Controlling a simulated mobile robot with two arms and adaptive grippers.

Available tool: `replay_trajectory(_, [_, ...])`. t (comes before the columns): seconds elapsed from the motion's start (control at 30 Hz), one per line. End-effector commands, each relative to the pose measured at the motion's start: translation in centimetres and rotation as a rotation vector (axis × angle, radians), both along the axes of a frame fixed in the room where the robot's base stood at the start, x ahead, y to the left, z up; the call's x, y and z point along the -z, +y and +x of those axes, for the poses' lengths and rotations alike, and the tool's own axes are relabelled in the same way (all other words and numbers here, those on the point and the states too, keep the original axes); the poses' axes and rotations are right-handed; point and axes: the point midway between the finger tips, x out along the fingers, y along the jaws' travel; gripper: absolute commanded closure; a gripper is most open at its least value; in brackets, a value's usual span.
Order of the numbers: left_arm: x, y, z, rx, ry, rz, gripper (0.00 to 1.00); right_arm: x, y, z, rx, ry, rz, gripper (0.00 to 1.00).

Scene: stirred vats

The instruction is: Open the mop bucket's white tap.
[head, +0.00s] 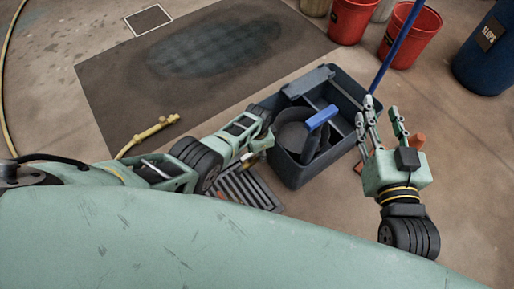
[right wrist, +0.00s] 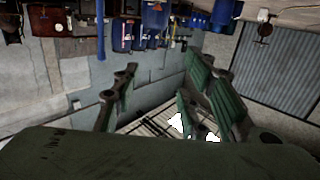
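The mop bucket (head: 290,174) is a dark blue-grey tub on the floor in the middle of the head view, with a blue-handled wringer (head: 321,117) in it. I cannot make out its white tap in either view. My left gripper (head: 260,138) is at the bucket's left side; its fingertips are not clear and I cannot tell if they touch. My right gripper (head: 382,113) is just right of the bucket, fingers pointing up and spread, with nothing seen between them. The right wrist view also shows its fingers apart (right wrist: 158,98).
A blue pole (head: 398,46) rises behind the bucket. Red buckets (head: 410,38) and a blue barrel (head: 490,52) stand at the back right. A yellow hose nozzle (head: 153,130) lies on the left near a dark mat (head: 110,95).

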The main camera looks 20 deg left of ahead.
Motion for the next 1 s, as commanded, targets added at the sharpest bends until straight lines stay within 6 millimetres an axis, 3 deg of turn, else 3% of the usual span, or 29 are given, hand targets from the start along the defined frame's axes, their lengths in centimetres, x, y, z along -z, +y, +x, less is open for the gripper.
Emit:
replay_trajectory(0.1, [0.4, 0.5, -0.7, 0.001, 0.013, 0.008, 0.65, 1.0, -0.2, -0.1, 0.003, 0.043, -0.011, 0.6])
replay_trajectory(1.0, [-0.3, 0.8, -0.9, 0.005, 0.014, 0.015, 0.65, 7.1, -1.5, -2.4, 0.021, 0.336, -0.082, 0.6])
